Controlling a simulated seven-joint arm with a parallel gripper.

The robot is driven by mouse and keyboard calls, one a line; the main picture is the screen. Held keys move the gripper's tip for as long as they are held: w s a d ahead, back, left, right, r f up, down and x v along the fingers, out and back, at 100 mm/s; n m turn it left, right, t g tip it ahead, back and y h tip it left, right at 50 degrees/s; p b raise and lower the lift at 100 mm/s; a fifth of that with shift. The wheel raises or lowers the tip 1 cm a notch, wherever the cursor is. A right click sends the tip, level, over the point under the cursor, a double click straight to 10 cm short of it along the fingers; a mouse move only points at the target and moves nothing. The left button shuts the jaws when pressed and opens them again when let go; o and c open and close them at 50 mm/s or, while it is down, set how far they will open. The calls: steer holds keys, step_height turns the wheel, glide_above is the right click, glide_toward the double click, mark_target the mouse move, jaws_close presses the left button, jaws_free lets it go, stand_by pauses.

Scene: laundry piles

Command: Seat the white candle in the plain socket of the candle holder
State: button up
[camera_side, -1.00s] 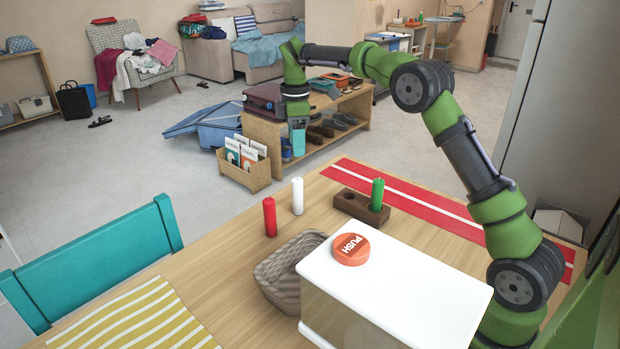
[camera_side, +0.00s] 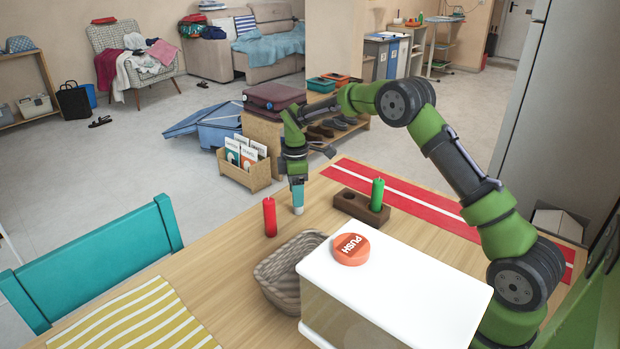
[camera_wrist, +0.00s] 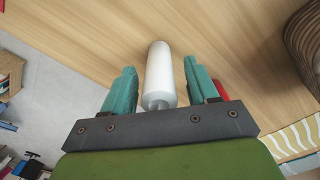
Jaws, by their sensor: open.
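The white candle (camera_wrist: 160,75) stands upright on the table between the two teal fingers of my gripper (camera_wrist: 160,88) in the wrist view. The fingers are open, with a gap on each side of it. In the side view my gripper (camera_side: 298,196) is lowered over the candle, and only the candle's base (camera_side: 298,210) shows. The dark wooden candle holder (camera_side: 352,205) is to the right of my gripper. A green candle (camera_side: 377,194) stands in its right end. Two sockets show empty to the left of it; I cannot tell which is plain.
A red candle (camera_side: 269,217) stands close to the left of my gripper. A red striped runner (camera_side: 420,203) lies behind the holder.

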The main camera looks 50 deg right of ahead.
steer(key=shift+f, duration=0.25)
jaws_close()
